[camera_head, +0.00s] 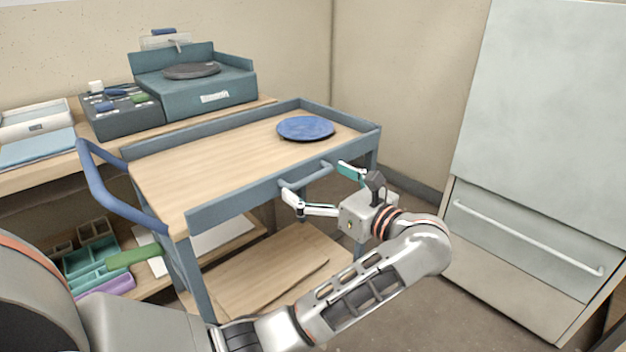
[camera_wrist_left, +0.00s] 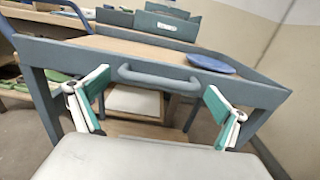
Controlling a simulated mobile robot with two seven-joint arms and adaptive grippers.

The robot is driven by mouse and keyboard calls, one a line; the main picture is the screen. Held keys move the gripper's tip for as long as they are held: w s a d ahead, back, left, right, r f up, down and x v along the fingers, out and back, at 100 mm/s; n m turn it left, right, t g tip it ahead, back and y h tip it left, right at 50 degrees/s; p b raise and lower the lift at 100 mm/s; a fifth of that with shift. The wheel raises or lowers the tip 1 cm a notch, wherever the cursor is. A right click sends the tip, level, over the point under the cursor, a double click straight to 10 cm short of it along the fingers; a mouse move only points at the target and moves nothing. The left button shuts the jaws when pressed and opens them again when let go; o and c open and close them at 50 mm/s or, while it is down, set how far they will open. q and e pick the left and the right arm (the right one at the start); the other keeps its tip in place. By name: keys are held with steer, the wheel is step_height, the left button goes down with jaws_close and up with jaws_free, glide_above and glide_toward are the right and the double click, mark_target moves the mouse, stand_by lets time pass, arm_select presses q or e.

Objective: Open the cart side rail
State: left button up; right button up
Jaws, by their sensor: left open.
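The cart (camera_head: 215,150) has a wooden top with blue-grey rails. Its near side rail (camera_head: 235,204) stands upright along the long edge and carries a grey bar handle (camera_head: 308,177). The side rail also shows in the left wrist view (camera_wrist_left: 75,58), with the handle (camera_wrist_left: 158,79) near the middle. My left gripper (camera_head: 319,184) is open in front of the rail. In the left wrist view its fingers (camera_wrist_left: 158,90) are spread, one towards each end of the handle. I cannot tell whether they touch it. My right gripper is not in view.
A blue plate (camera_head: 305,128) lies on the cart top. A blue push handle (camera_head: 105,185) juts from the cart's left end. A bench behind holds a teal wheel unit (camera_head: 205,85). A pale cabinet (camera_head: 535,130) stands right. Floor between cart and cabinet is clear.

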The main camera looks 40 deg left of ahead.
arm_select(q)
steer(key=shift+a, duration=0.85)
steer(key=shift+w, duration=0.1)
steer(key=c, duration=0.8)
steer(key=shift+f, duration=0.2)
